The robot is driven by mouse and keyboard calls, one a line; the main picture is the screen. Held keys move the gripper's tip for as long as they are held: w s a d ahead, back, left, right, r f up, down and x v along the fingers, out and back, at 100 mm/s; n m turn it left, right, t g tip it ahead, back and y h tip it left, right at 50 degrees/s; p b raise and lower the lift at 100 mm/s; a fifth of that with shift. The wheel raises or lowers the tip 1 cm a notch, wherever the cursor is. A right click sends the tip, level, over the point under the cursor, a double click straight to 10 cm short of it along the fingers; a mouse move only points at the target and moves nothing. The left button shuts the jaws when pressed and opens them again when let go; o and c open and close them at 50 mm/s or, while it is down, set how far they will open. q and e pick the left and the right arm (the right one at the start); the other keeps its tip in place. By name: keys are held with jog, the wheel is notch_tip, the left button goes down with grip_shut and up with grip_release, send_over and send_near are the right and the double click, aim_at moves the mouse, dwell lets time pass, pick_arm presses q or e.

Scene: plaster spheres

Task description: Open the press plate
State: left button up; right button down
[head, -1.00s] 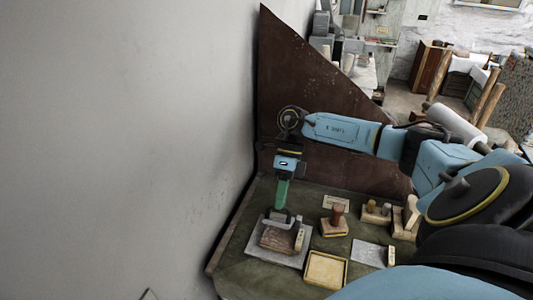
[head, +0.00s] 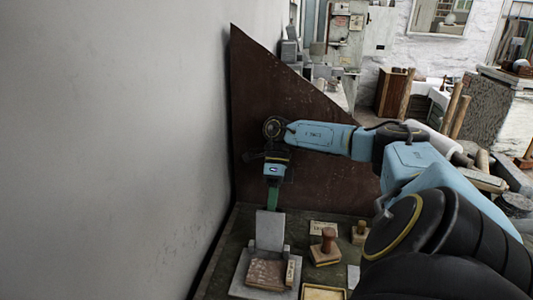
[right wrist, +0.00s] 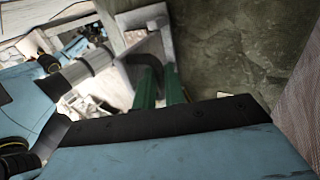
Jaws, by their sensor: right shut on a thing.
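The press stands on the bench with a pale grey base (head: 240,274) and a brown slab (head: 268,275) on it. Its grey press plate (head: 270,231) stands about upright at the back of the slab, raised off it. My right gripper (head: 272,207) reaches down to the plate's top from behind, its green fingers partly hidden by the plate. In the right wrist view the green fingers (right wrist: 159,88) are shut around a dark curved handle (right wrist: 146,46) on the plate (right wrist: 140,17). My left gripper is not in view.
A wooden stamp (head: 327,246) stands right of the press, with a paper label (head: 323,228) behind it. A shallow yellowish tray (head: 323,293) lies in front. A tall brown board (head: 300,125) rises behind the bench, and a plain wall (head: 110,150) is on the left.

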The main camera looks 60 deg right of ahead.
jog(key=shift+s+f, duration=0.15)
jog(key=shift+f, duration=0.4)
jog(key=c, duration=1.8)
grip_release()
jog(key=o, duration=0.3)
jog(key=shift+w+d+f, duration=0.1)
jog(key=shift+w+d, duration=0.1)
jog(key=shift+d, duration=0.1)
notch_tip(320, 180, up, 10)
jog(key=shift+a+r, duration=0.1)
jog(key=shift+r, duration=0.1)
